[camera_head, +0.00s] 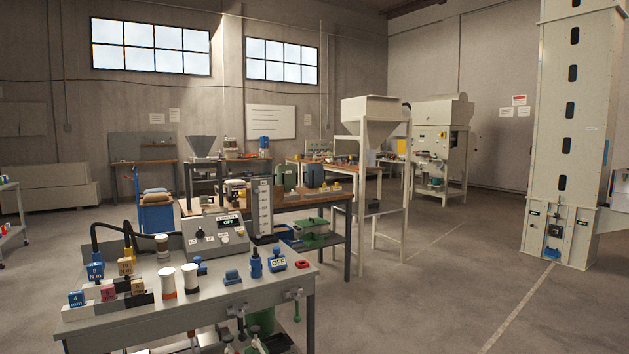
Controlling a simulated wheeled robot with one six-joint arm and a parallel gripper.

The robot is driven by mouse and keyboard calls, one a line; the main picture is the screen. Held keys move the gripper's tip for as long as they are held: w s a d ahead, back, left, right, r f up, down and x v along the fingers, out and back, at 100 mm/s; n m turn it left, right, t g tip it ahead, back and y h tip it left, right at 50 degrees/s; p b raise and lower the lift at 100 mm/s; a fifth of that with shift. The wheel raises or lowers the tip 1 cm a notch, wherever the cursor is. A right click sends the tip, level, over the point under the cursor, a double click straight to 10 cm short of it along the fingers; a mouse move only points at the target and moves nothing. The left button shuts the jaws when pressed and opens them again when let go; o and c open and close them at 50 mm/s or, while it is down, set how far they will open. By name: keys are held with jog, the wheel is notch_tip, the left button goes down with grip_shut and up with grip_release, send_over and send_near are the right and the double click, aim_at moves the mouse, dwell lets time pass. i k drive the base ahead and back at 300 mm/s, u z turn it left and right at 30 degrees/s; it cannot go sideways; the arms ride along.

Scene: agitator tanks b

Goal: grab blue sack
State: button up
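I cannot make out a blue sack for certain. A blue trolley (156,218) stands at the left, behind the front bench. A tan sack-like bundle (155,191) lies on top of it, with a paler bluish layer under it; these are too small to tell apart clearly. A small blue object (264,143) stands on a far bench, its kind unclear. My gripper is not in view.
A grey front bench (225,292) with a control box (212,238), cups and blue blocks fills the lower left. A wooden-topped bench (300,203) and a hopper stand (372,105) are behind it. A tall tower (572,130) stands right. Floor right of centre is clear.

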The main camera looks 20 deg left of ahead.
aim_at(313, 176)
jog(key=u, duration=0.15)
jog(key=i, duration=3.75)
jog(key=u, duration=0.65)
jog(key=i, duration=2.3)
jog(key=u, duration=0.7)
jog(key=i, duration=2.1)
jog(key=u, duration=0.3)
